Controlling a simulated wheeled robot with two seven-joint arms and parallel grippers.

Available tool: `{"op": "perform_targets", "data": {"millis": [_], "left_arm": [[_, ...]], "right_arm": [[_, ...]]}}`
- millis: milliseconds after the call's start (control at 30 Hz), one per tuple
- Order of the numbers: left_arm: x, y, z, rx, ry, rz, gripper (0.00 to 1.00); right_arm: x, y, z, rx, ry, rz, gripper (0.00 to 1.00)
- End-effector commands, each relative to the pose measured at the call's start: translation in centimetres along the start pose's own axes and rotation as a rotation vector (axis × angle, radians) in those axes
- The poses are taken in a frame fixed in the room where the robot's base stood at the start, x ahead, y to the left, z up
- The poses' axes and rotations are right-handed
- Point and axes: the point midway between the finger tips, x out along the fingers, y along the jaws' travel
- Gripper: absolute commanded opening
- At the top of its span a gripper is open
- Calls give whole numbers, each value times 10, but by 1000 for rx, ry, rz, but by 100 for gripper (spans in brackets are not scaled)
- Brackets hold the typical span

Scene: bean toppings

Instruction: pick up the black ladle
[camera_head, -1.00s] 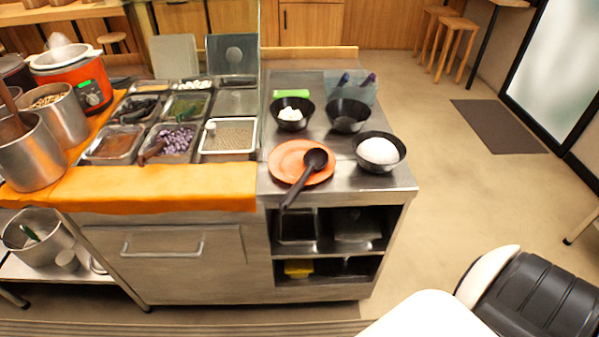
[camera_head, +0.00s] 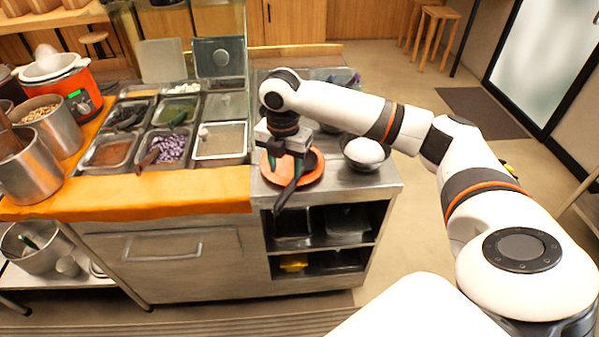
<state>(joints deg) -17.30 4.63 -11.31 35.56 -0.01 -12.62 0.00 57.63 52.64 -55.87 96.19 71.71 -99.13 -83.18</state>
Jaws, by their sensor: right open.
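The black ladle (camera_head: 286,193) lies on the orange plate (camera_head: 316,166) near the front of the steel counter. Its handle sticks out past the counter's front edge. My right gripper (camera_head: 284,171) points down over the plate, at the ladle's handle. Its jaws are open, and the gripper hides the ladle's bowl and part of the plate. I cannot tell whether the fingers touch the handle. My left gripper is not in view.
A black bowl with a white mound (camera_head: 364,153) stands right of the plate, below my right forearm. Topping trays (camera_head: 221,141) and an orange cloth (camera_head: 160,191) lie to the left. A clear upright panel stands behind the trays.

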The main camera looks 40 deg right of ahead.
Motion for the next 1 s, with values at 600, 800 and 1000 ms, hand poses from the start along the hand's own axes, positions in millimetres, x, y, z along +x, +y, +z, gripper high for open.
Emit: {"op": "perform_targets", "data": {"millis": [600,800,1000], "left_arm": [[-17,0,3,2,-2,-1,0],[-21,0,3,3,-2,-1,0],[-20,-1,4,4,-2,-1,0]], "right_arm": [[79,-4,-2,3,-2,2,47],[106,-5,-4,1,-1,1,47],[111,-6,-4,1,1,-2,47]]}}
